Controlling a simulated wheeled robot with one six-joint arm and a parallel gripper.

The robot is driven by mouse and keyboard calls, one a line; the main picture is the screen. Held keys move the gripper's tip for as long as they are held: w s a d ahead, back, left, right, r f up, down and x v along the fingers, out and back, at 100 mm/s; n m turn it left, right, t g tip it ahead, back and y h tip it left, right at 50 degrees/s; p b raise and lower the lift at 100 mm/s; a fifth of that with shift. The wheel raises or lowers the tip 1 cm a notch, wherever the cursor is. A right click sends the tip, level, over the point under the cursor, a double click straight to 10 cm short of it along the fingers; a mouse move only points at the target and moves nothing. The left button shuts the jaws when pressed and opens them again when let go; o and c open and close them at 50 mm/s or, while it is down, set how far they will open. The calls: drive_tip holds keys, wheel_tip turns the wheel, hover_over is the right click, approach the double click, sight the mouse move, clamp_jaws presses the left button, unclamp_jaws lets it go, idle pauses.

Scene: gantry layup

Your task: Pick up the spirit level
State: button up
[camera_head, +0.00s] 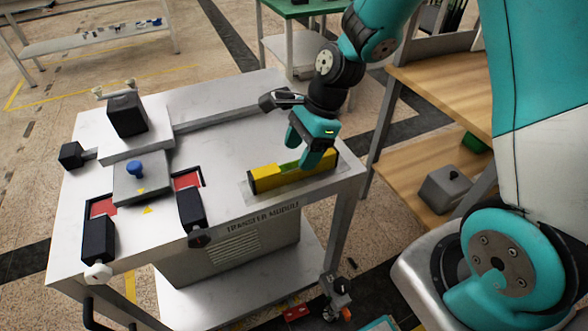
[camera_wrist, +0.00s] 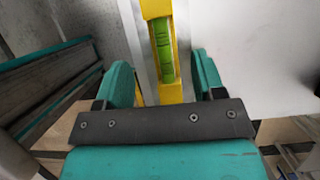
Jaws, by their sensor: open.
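The spirit level (camera_head: 270,179) is a yellow bar with black ends and a green vial. It lies near the front right edge of the white transfer module table (camera_head: 232,141), on a thin grey plate (camera_head: 248,196). In the wrist view the yellow level (camera_wrist: 163,80) with its green vial runs between my fingers. My gripper (camera_head: 312,156) is over the level's middle to right part, fingers pointing down. In the wrist view my gripper (camera_wrist: 163,82) is open, with a finger on each side of the level and gaps visible. Contact cannot be seen.
A grey fixture block with a blue knob (camera_head: 136,170) and black clamps (camera_head: 190,208) stand at the table's left. A black block (camera_head: 127,115) sits behind. A wooden shelf (camera_head: 440,95) stands close on the right. The table's middle is clear.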

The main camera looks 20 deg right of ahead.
sight(294, 161)
drive_tip(key=x, duration=0.5)
drive_tip(key=shift+w+f, duration=0.2)
clamp_jaws()
drive_tip(key=shift+r, duration=0.15)
